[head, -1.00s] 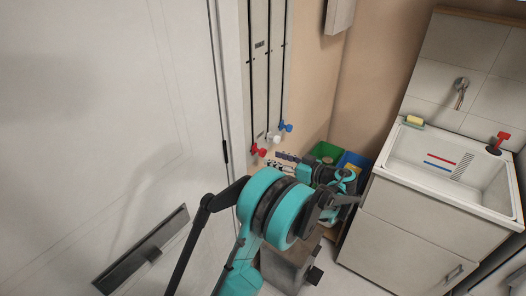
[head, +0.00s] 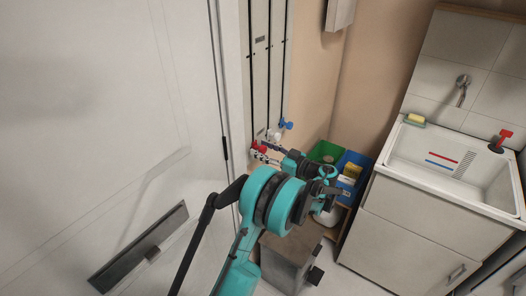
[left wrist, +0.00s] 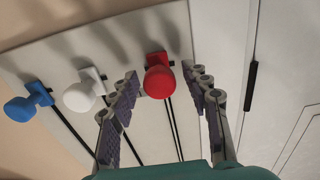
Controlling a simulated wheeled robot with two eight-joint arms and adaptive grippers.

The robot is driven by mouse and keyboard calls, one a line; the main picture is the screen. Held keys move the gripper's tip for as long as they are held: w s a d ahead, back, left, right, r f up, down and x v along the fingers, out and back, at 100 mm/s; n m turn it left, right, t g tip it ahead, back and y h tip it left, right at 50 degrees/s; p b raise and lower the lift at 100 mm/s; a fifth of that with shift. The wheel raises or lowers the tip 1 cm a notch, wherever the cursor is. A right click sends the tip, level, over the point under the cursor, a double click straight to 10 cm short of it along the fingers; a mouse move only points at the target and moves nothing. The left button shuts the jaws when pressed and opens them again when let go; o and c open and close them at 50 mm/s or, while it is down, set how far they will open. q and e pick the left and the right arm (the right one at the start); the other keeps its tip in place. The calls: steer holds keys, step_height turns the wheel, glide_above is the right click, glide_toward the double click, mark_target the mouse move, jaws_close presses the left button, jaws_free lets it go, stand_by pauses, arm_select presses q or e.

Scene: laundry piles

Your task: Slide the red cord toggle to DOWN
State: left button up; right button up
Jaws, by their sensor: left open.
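The red toggle (head: 258,146) hangs at the lower end of its dark cord on the pale wall panel (head: 262,20). In the left wrist view the red toggle (left wrist: 158,76) is in the gap between my left gripper's two purple-padded fingers (left wrist: 161,84). The fingers are apart, one on each side, and I cannot tell if either touches it. In the head view my left gripper (head: 262,152) is at the red toggle and partly covers it. No DOWN mark is readable. My right gripper is not in view.
A white toggle (head: 274,136) and a blue toggle (head: 286,125) are close by on the same panel. A white door (head: 100,100) is to the left.

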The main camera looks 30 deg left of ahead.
arm_select(q)
jaws_close()
steer(key=shift+r, duration=0.15)
step_height(320, 180, up, 54)
steer(key=p, duration=3.1)
steer(key=c, duration=0.8)
jaws_free()
steer(key=shift+f+b, duration=0.45)
steer(key=o, duration=0.8)
steer(key=shift+f, duration=0.2)
steer(key=shift+f, duration=0.1)
